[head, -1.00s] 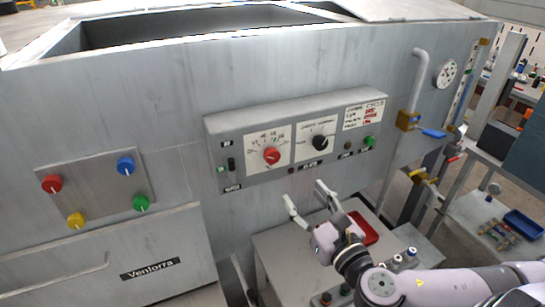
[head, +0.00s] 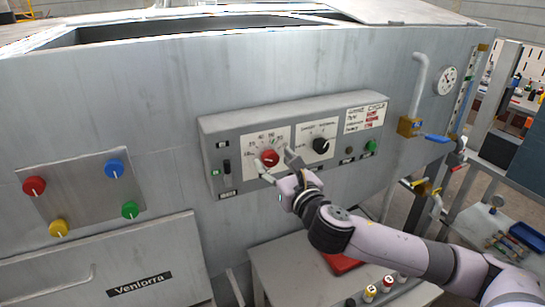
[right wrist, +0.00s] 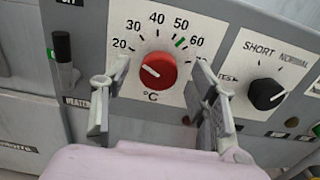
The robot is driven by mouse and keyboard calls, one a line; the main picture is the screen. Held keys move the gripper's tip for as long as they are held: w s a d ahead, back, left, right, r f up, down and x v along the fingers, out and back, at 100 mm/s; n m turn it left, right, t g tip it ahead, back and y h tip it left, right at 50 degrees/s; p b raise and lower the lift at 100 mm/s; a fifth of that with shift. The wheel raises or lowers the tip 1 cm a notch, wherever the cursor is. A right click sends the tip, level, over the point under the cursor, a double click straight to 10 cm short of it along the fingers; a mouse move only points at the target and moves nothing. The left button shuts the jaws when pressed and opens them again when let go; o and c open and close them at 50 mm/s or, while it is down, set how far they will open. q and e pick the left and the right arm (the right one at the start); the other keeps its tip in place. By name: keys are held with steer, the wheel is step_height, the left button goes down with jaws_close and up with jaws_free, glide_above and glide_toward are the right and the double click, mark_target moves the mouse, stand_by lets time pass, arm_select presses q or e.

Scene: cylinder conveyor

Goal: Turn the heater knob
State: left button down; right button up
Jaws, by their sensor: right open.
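The red heater knob (head: 270,158) sits on a white temperature dial on the grey control panel (head: 212,130). In the right wrist view the red knob (right wrist: 158,70) has a white pointer line aimed left and up, near the 20 end. A green mark lies between 50 and 60. My right gripper (head: 276,163) is open in front of the dial. In the right wrist view its fingers (right wrist: 165,88) stand on either side of the knob, apart from it. My left gripper is not in view.
A black knob (head: 321,145) is right of the red one, and a black switch (head: 227,167) is left of it. Coloured knobs sit on a separate plate (head: 85,185) at left. A blue-handled valve (head: 437,138) is at right. A low table (head: 285,262) stands below.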

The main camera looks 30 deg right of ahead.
steer(key=shift+w, duration=0.9)
steer(key=c, duration=1.2)
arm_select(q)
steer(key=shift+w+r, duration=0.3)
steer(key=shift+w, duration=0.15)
arm_select(e)
steer(key=shift+o, duration=0.2)
